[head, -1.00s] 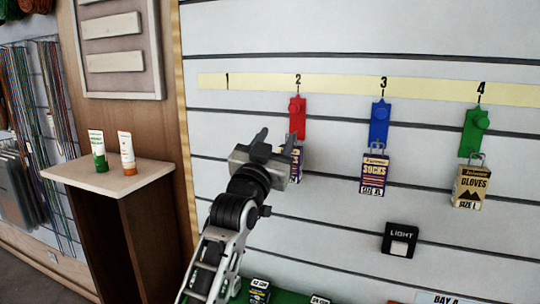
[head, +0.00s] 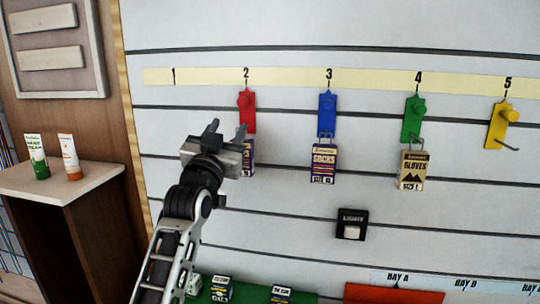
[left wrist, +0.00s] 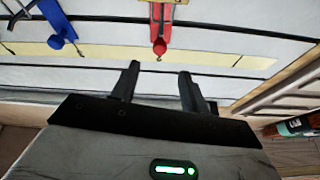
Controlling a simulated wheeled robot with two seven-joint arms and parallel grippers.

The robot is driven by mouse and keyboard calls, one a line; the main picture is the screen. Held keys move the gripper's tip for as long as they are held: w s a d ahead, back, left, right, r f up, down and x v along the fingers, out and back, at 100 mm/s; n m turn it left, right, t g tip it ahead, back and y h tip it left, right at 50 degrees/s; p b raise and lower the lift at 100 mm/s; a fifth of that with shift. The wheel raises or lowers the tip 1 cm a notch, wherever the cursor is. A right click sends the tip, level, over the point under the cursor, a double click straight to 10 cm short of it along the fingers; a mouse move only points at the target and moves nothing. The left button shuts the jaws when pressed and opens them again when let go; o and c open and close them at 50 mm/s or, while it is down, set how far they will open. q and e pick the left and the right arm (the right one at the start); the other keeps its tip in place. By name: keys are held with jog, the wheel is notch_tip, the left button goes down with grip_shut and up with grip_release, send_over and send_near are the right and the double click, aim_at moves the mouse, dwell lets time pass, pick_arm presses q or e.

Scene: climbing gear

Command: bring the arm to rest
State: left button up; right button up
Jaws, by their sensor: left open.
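My left gripper (head: 228,129) is open and empty, its fingers pointing up in front of the slatted wall. In the head view it is just left of and below the red hook (head: 247,107), and it partly covers the purple packet (head: 249,158) there. In the left wrist view the two fingers of the gripper (left wrist: 159,72) stand apart with nothing between them. The red hook (left wrist: 160,28) appears beyond them, with the blue hook (left wrist: 58,24) to its left. My right gripper is not in view.
A socks packet (head: 323,164) hangs at the blue hook and a gloves packet (head: 412,170) at the green hook (head: 414,118). The yellow hook (head: 500,122) is empty. A light switch (head: 352,224) sits lower. Two tubes stand on a side shelf (head: 75,187).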

aim_at(241, 104)
pick_arm(q)
jog(key=p+x, duration=0.2)
jog(key=x, duration=0.8)
jog(key=shift+w+d+r, duration=0.1)
jog(key=shift+w+r, duration=0.1)
jog(key=shift+w, duration=0.15)
jog(key=shift+w+r, duration=0.15)
jog(key=shift+w, duration=0.2)
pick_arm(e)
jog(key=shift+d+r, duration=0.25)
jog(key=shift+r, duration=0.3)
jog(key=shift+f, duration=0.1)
